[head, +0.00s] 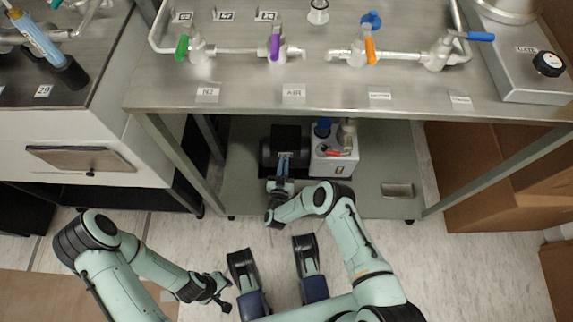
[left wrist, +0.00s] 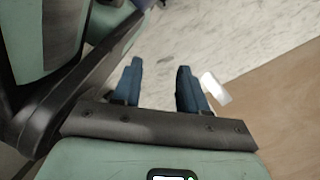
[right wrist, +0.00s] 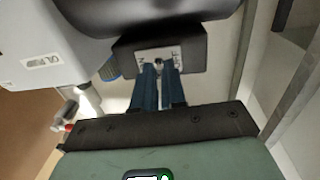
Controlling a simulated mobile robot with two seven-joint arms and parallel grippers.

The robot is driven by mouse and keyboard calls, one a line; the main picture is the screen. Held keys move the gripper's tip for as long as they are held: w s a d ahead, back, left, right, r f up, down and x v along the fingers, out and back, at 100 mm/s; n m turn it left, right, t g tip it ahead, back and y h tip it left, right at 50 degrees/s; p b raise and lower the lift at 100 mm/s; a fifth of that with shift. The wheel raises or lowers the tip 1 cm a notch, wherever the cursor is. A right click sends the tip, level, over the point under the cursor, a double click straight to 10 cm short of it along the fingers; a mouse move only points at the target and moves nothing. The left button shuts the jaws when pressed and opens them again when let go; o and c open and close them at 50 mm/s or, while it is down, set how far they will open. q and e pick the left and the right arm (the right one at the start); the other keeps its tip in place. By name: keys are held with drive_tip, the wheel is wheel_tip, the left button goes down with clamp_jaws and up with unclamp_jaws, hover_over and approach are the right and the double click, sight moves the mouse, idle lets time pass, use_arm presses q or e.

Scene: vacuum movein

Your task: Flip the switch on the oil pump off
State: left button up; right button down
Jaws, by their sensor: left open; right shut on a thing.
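The oil pump (head: 334,160) stands on the low shelf under the steel table, with a pale body and a black motor (head: 286,138) at its left. My right gripper (head: 284,160) reaches in to the front of the black motor. In the right wrist view, the switch (right wrist: 159,62) sits on a small white plate with lettering on a black box. My right fingertips (right wrist: 159,72) are close together at this switch, shut on it; they partly hide it and its position. My left gripper (left wrist: 158,70) is open and empty above the floor; it also shows in the head view (head: 222,300).
The steel table (head: 235,95) above carries pipes and coloured valves. Table legs stand at both sides of the shelf (head: 385,160). A small metal plate (head: 397,190) lies on the shelf's right. A cardboard box (head: 470,165) stands at the right, a white cabinet (head: 80,150) at the left.

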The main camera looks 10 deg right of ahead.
use_arm(q)
drive_tip(key=shift+s+a+f+g+b, duration=0.1)
drive_tip(key=shift+s+f+g+b, duration=0.15)
drive_tip(key=shift+s, duration=0.35)
drive_tip(key=shift+s+a+f+g+b, duration=0.15)
drive_tip(key=shift+s+f+b, duration=0.15)
drive_tip(key=shift+s, duration=0.25)
use_arm(e)
drive_tip(key=shift+w+a+m+g+h, duration=0.15)
drive_tip(key=shift+a+m+g+h, duration=0.15)
drive_tip(key=shift+m+g+h, duration=0.5)
drive_tip(key=shift+w+a+m+g+h, duration=0.15)
drive_tip(key=shift+a+m+g+h, duration=0.2)
drive_tip(key=shift+m+h, duration=0.7)
use_arm(q)
drive_tip(key=shift+s+d, duration=0.1)
use_arm(e)
drive_tip(key=shift+d+g+h, duration=0.1)
drive_tip(key=shift+g+h, duration=0.15)
drive_tip(key=shift+h, duration=0.3)
drive_tip(key=c, duration=1.5)
unclamp_jaws()
drive_tip(key=shift+w, duration=0.1)
